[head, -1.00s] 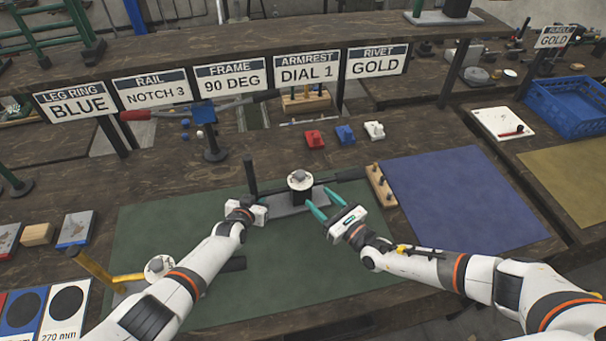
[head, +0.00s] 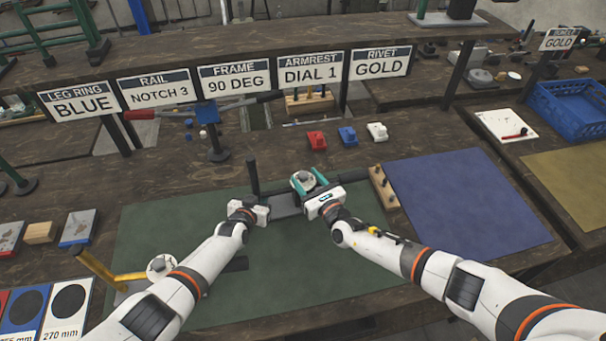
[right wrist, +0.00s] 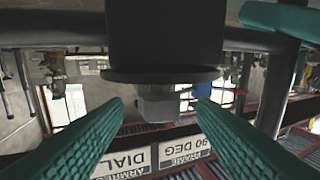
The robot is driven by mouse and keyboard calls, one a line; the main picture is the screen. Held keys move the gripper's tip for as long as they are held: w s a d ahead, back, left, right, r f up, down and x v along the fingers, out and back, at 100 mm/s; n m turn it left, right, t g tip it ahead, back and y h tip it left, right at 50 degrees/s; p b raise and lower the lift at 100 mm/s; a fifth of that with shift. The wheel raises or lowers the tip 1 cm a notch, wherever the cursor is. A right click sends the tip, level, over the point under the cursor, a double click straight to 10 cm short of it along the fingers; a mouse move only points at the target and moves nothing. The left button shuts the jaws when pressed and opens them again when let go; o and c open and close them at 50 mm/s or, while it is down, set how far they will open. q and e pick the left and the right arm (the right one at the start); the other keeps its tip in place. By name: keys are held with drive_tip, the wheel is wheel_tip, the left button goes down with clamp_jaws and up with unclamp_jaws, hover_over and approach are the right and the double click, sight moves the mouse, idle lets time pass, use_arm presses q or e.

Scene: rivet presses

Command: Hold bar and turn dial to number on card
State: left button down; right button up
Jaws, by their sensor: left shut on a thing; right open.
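The armrest card (head: 309,73) reads "DIAL 1". The grey bar (head: 286,206) lies on the green mat (head: 290,262). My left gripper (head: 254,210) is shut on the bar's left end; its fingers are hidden. The round, pale-topped dial (head: 303,181) stands at the bar's far right. My right gripper (head: 309,181) is open, its teal fingers on either side of the dial. In the right wrist view, a grey knob (right wrist: 158,103) under a dark flange (right wrist: 160,75) sits between the fingers, with gaps on both sides. I cannot read the dial's number.
A dark post (head: 253,176) stands behind my left gripper. A wooden block with pegs (head: 384,187) is right of the dial. Red (head: 317,140), blue (head: 348,136) and white (head: 377,132) pieces lie behind. The blue mat (head: 460,205) is clear.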

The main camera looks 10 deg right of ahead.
drive_tip(key=shift+x, duration=1.25)
drive_tip(key=c, duration=1)
drive_tip(key=shift+n+y, duration=0.3)
drive_tip(key=shift+n+g+y, duration=0.9)
drive_tip(key=shift+n+y, duration=0.2)
drive_tip(key=shift+y, duration=0.4)
drive_tip(key=shift+f+n+g+y, duration=0.2)
drive_tip(key=shift+n+g+y, duration=0.95)
drive_tip(key=shift+y, duration=0.35)
drive_tip(key=shift+s+g, duration=0.1)
drive_tip(key=shift+g, duration=0.25)
drive_tip(key=shift+r+n+g+y, duration=0.15)
drive_tip(key=shift+n+g+y, duration=0.35)
drive_tip(key=shift+n+y, duration=0.1)
